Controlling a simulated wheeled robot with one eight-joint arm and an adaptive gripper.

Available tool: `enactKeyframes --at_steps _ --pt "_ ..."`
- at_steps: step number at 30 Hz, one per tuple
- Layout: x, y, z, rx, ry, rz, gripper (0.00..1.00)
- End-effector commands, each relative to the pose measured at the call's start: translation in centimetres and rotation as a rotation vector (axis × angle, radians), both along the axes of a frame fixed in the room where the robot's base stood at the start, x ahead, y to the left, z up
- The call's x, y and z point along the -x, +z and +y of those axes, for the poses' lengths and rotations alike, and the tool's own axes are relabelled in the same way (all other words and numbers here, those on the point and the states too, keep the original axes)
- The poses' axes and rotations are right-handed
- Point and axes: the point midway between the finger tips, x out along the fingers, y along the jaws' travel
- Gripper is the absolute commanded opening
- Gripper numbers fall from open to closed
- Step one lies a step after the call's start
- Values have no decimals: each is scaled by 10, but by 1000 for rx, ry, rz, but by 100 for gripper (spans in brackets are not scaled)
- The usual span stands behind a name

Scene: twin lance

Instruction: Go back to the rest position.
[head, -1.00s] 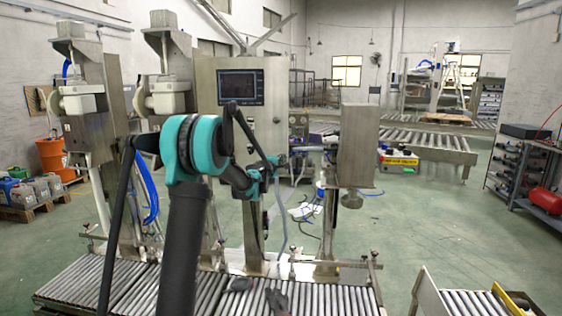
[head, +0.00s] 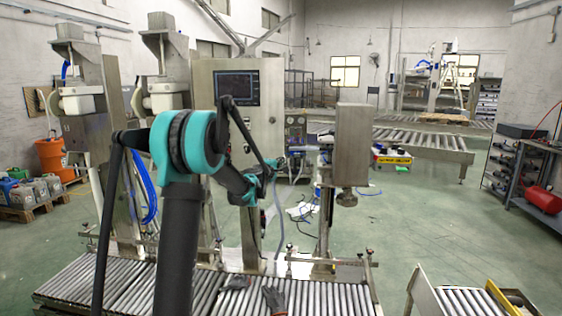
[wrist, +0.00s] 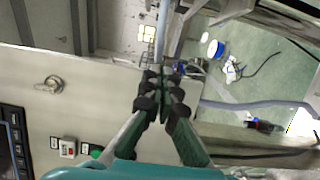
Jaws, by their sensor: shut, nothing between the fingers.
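My gripper (wrist: 163,95) shows in the wrist view with its dark fingers together and nothing between them. It is in front of a steel cabinet (wrist: 100,105) with a knob, a red button box and a green button. In the head view my teal and black arm rises from the bottom and bends over to the right. My gripper is small there, in front of the cabinet's lower right part, and its fingers are hard to make out.
The steel cabinet with a screen (head: 237,88) stands beyond my arm. A filling head (head: 350,145) hangs right of it. Gloves (head: 275,299) lie on the roller conveyor (head: 330,297) below. A pale hose (wrist: 162,30) runs close to my fingertips in the wrist picture. Open green floor (head: 420,225) lies right.

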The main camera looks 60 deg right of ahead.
Motion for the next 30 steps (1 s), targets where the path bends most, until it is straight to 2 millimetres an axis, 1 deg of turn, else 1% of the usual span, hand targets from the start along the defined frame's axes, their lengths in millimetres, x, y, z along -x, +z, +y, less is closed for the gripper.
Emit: enactKeyframes --at_steps 1,3,7,12,16,23,25,26,28,29,30 --pt "11 0 5 0 -1 0 0" --pt "24 0 10 0 -2 0 0" --pt "45 0 19 0 -2 0 0" --pt "63 0 26 0 -2 0 0" --pt "68 0 29 0 0 0 0" --pt "68 0 30 0 1 -1 0" --pt "64 0 33 -3 3 -10 0" --pt "60 0 37 -6 5 -17 0" --pt "43 0 52 -18 15 -52 0" --pt "34 0 61 -26 19 -74 0" --pt "19 -1 76 -42 27 -107 0"
